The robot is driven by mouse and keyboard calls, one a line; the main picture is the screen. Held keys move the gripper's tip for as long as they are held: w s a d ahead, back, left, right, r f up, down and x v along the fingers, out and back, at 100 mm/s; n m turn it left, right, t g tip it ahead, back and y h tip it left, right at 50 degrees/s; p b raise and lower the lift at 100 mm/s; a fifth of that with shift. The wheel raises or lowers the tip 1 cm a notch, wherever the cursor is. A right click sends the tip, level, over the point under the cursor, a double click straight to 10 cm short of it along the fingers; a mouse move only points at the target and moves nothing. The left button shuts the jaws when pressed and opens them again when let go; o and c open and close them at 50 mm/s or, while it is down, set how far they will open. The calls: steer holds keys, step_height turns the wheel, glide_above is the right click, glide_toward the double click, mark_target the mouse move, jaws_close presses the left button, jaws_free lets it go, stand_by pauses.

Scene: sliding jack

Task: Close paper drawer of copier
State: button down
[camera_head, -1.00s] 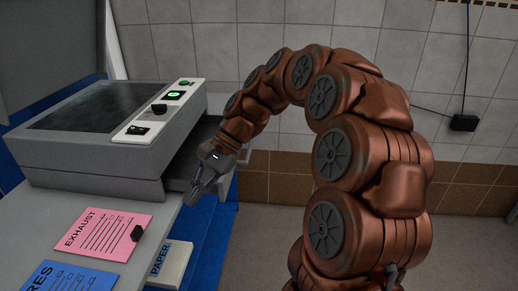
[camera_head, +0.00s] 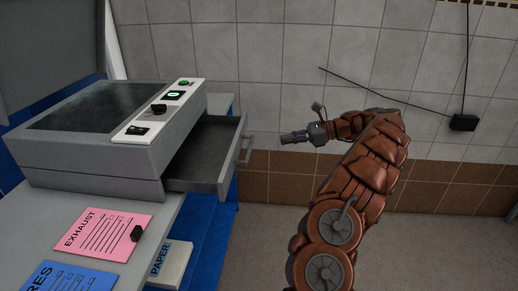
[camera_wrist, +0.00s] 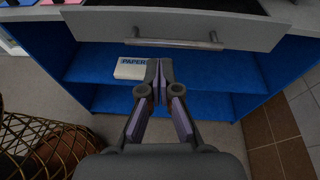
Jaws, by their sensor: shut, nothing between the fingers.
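The grey copier (camera_head: 95,130) stands on the counter at the left in the head view, with a control strip on its top. Its paper drawer (camera_head: 210,152) sticks out to the right, open, and looks empty inside. The drawer's front panel (camera_wrist: 180,27) and bar handle (camera_wrist: 175,41) show at the top of the wrist view. My gripper (camera_head: 284,138) is to the right of the drawer front, apart from it, pointing left. Its fingers (camera_wrist: 159,62) are together and hold nothing.
A white PAPER pack (camera_head: 170,264) lies on the blue shelf (camera_wrist: 200,65) below the counter. A pink EXHAUST sheet (camera_head: 102,233) and a blue sheet (camera_head: 70,276) lie on the counter. A tiled wall (camera_head: 265,50) is behind. A wire basket (camera_wrist: 40,145) shows in the wrist view.

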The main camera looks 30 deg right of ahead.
steer(key=s+d+f+m, duration=0.1)
steer(key=d+f, duration=0.1)
steer(key=d, duration=0.2)
steer(key=p+x, duration=0.3)
steer(key=x, duration=1)
steer(key=shift+w+r+t+p, duration=0.2)
steer(key=shift+w+t+p, duration=0.2)
steer(key=shift+w, duration=0.05)
steer(key=shift+a, duration=0.2)
